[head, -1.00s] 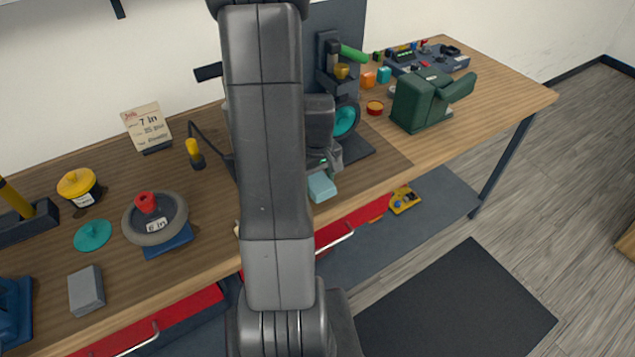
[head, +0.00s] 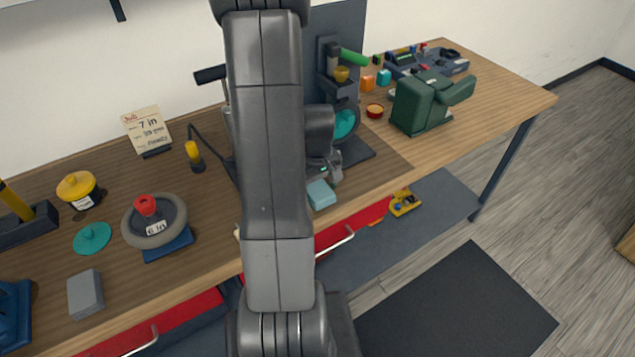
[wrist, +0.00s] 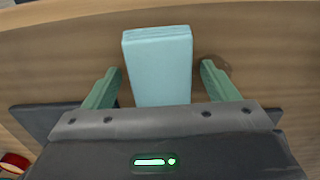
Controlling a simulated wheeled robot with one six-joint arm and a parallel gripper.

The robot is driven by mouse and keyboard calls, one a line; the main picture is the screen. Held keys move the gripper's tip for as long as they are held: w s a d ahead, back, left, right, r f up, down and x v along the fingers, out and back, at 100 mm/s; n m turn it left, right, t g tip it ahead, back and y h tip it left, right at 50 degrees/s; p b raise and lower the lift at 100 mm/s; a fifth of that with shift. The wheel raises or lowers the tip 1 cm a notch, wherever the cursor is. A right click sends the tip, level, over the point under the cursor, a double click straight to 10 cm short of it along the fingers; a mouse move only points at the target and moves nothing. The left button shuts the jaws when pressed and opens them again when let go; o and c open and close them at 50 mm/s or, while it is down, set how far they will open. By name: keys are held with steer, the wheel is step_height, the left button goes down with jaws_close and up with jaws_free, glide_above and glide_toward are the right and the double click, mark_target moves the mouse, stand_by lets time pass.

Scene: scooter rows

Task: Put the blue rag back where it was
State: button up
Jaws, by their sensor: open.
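The blue rag (head: 321,194) is a light-blue folded block lying on the wooden workbench near its front edge, just right of my arm in the head view. In the wrist view the rag (wrist: 158,68) lies between the two green fingers of my gripper (wrist: 160,82). The fingers are open, with a gap on each side of the rag. In the head view my gripper is mostly hidden behind my arm; part of its dark body shows just above the rag.
A press with a teal wheel (head: 345,123) stands behind the rag on a dark base. A green vise-like block (head: 428,100) stands to the right. A tyre (head: 155,221) on a blue stand and a grey block (head: 85,294) are at left. The bench front edge is close to the rag.

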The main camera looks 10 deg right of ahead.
mark_target(317, 188)
step_height(317, 188, up, 12)
steer(key=shift+r, duration=0.15)
stand_by(0.4)
step_height(317, 188, down, 12)
steer(key=shift+f, duration=0.2)
steer(key=shift+w+r, duration=0.1)
steer(key=shift+r, duration=0.95)
steer(key=shift+f, duration=0.1)
